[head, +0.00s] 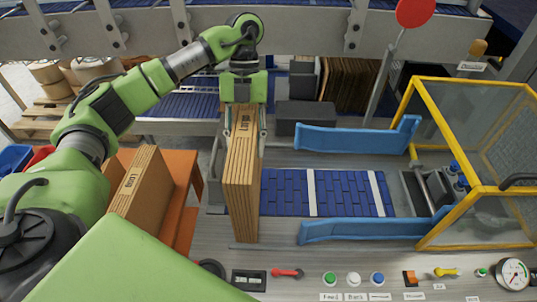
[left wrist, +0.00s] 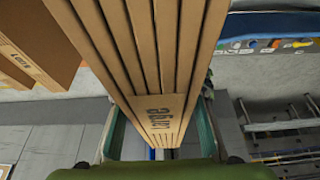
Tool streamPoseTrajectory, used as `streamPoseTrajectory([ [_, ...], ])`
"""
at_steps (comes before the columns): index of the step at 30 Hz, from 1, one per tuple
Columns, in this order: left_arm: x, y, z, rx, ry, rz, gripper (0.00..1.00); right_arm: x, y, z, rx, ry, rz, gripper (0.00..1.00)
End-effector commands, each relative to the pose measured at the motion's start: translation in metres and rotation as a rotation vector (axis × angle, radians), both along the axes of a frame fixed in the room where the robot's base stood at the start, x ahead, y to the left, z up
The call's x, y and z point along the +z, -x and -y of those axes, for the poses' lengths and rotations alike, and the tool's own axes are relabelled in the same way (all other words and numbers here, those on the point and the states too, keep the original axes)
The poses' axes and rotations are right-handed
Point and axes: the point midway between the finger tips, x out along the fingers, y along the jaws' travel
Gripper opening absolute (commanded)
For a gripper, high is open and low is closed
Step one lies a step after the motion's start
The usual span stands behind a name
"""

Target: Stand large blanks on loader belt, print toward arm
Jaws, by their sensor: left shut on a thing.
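My left gripper (head: 245,132) is shut on a bundle of large brown cardboard blanks (head: 242,185), a finger on each side. The bundle stands upright, edge-on, at the left end of the blue loader belt (head: 335,192). I cannot tell whether its lower edge touches the belt. A "large" print shows on the bundle's edge close to the gripper; it also shows in the left wrist view (left wrist: 160,108), between the fingers. Another bundle of printed blanks (head: 140,188) stands on an orange stand (head: 182,170) at the left. My right gripper is not in view.
Blue guide rails lie behind (head: 355,137) and in front (head: 370,231) of the belt. A yellow-framed guard (head: 470,190) stands at its right end. A control panel with buttons (head: 353,279) runs along the front. More brown sheets (head: 345,85) stand at the back. The belt between the rails is clear.

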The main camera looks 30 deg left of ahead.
Motion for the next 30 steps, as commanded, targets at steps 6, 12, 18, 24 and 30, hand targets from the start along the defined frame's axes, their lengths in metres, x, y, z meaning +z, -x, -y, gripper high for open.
streamPoseTrajectory([
  [6,-0.012,-0.033,0.005,0.002,0.004,0.001,0.00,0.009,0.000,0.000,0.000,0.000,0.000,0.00],
  [12,-0.035,-0.058,0.009,0.000,0.004,-0.001,0.00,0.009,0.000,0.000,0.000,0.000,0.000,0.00],
  [18,-0.056,-0.076,0.010,0.001,0.002,-0.002,0.00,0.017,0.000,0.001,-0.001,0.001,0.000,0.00],
  [24,-0.068,-0.087,0.010,0.001,0.002,0.001,0.00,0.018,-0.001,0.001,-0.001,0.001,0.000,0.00],
  [30,-0.073,-0.091,0.011,0.001,0.002,0.001,0.00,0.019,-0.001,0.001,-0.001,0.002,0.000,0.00],
])
